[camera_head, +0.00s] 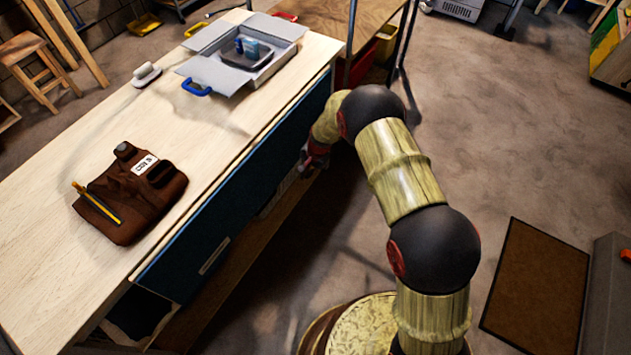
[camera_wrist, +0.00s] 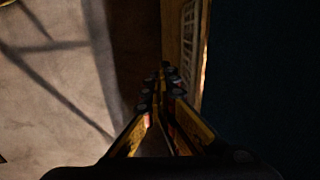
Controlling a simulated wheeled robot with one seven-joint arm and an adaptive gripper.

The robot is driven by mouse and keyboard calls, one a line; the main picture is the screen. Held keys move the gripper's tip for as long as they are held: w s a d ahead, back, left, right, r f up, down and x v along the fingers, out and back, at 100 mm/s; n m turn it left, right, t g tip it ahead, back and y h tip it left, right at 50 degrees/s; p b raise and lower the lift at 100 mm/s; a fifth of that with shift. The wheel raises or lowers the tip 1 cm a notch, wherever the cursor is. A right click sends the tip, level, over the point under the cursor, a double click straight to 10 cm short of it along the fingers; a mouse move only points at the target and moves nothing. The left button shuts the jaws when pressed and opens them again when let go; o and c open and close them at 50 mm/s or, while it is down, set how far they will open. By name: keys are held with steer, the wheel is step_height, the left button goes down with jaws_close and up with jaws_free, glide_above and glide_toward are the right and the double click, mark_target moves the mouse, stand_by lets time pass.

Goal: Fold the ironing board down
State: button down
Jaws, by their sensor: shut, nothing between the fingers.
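A long dark blue panel (camera_head: 225,215) covers the front side of the wooden workbench (camera_head: 215,130), upright below the top's edge. A pale handle-like strip (camera_head: 213,256) sits on its near part. I cannot tell for sure whether this panel is the ironing board; no other board that looks like one shows. My gripper (camera_head: 313,160) is beside the panel's far part, low and pointing down. In the wrist view my gripper (camera_wrist: 163,78) has its fingers together and empty, with the dark blue surface (camera_wrist: 260,80) close on the right. Contact cannot be told.
On the bench lie a brown tool pouch (camera_head: 135,195), a white brush-like item (camera_head: 146,75) and an open grey case (camera_head: 245,55). A wooden shelf unit (camera_head: 345,20) stands behind. A brown mat (camera_head: 535,285) lies at right.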

steer(key=shift+t+y, duration=0.6)
steer(key=shift+y, duration=0.2)
steer(key=shift+w+a+f+b, duration=0.2)
steer(key=shift+w+a+b, duration=0.5)
steer(key=shift+a, duration=0.2)
steer(key=shift+w+a+f+b, duration=0.2)
steer(key=shift+w+a+b, duration=0.45)
steer(key=shift+a, duration=0.25)
steer(key=shift+d, duration=0.1)
